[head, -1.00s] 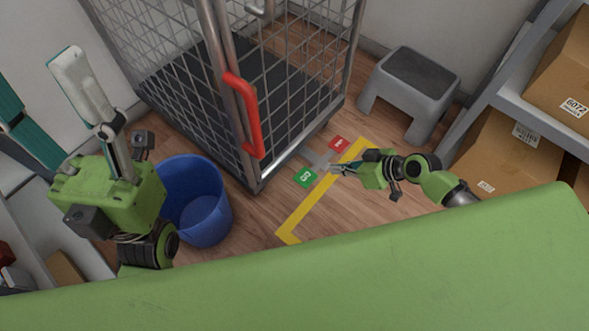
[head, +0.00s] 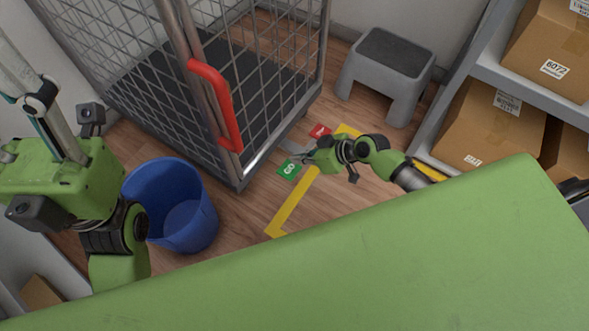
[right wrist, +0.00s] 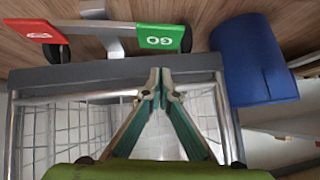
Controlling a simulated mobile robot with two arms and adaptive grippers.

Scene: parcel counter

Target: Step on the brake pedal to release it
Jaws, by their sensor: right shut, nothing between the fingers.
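A roll cage (head: 250,60) with a red handle (head: 222,105) stands on the wooden floor. At its near lower corner is the brake: a green GO pedal (head: 289,167) and a red pedal (head: 320,131) on a grey metal arm. Both pedals also show upside down in the right wrist view, green (right wrist: 163,38) and red (right wrist: 35,32). My right gripper (head: 307,157) is low beside the green pedal, fingers together and empty; contact cannot be told. Its fingertips (right wrist: 160,82) point toward the green pedal. My left gripper (head: 28,95) is at the left edge, partly cut off.
A blue bin (head: 172,205) stands left of the cage's near corner. A grey step stool (head: 388,75) is behind my right arm. Shelves with cardboard boxes (head: 490,125) are at the right. Yellow tape (head: 293,203) marks the floor near the pedals.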

